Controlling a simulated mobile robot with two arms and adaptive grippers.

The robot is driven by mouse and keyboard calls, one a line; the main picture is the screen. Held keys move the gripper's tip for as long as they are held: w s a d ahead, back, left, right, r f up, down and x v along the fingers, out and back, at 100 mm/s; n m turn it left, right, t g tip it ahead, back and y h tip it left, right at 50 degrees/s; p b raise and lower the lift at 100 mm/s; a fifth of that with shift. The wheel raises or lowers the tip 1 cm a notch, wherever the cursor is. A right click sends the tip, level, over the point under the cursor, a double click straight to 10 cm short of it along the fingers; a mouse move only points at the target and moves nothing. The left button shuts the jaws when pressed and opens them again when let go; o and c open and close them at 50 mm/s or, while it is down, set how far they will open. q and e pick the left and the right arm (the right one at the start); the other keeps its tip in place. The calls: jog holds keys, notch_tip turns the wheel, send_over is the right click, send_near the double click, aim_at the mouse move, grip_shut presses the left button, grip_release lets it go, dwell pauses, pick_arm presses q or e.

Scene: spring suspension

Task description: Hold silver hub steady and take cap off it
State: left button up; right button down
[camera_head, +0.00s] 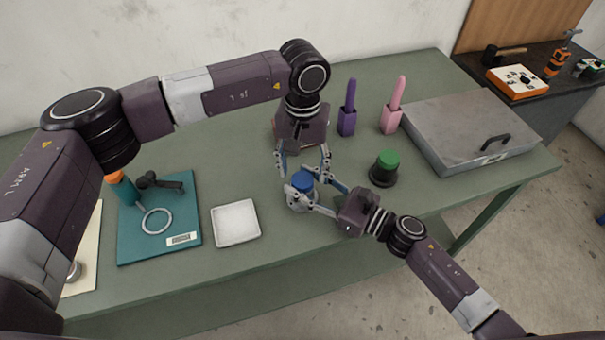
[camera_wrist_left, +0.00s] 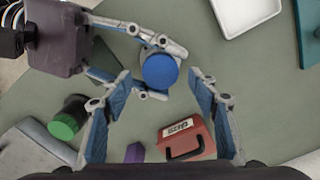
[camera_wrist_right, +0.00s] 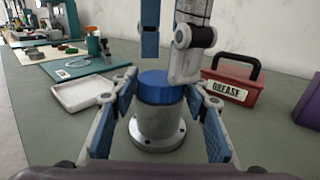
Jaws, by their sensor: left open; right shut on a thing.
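The silver hub (camera_wrist_right: 157,130) stands upright on the green table, with the blue cap (camera_wrist_right: 160,88) seated on its top. In the head view the cap (camera_head: 302,181) sits between my two grippers. My right gripper (camera_head: 306,195) comes in from the right and is shut on the hub, one finger on each side below the cap. My left gripper (camera_head: 304,168) points down from above, open and empty. In the left wrist view the cap (camera_wrist_left: 160,73) lies beyond its spread fingers, with clear space between them.
A red grease box (camera_wrist_right: 235,88) stands behind the hub. A black piece with a green top (camera_head: 385,167) is to the right, a white tray (camera_head: 236,222) to the left. Purple (camera_head: 347,115) and pink (camera_head: 393,112) holders and a grey case (camera_head: 470,130) stand farther back.

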pick_arm(q)
jog(key=shift+r, duration=0.9)
jog(key=shift+c, duration=0.5)
notch_tip(320, 180, up, 2)
jog(key=shift+r+m, duration=0.15)
jog(key=shift+m, duration=0.95)
jog(key=shift+r+m, duration=0.4)
jog(key=shift+m, duration=0.1)
notch_tip(320, 180, down, 8)
jog(key=shift+r, duration=0.15)
jog(key=c, duration=1.2)
jog(key=shift+n, duration=1.6)
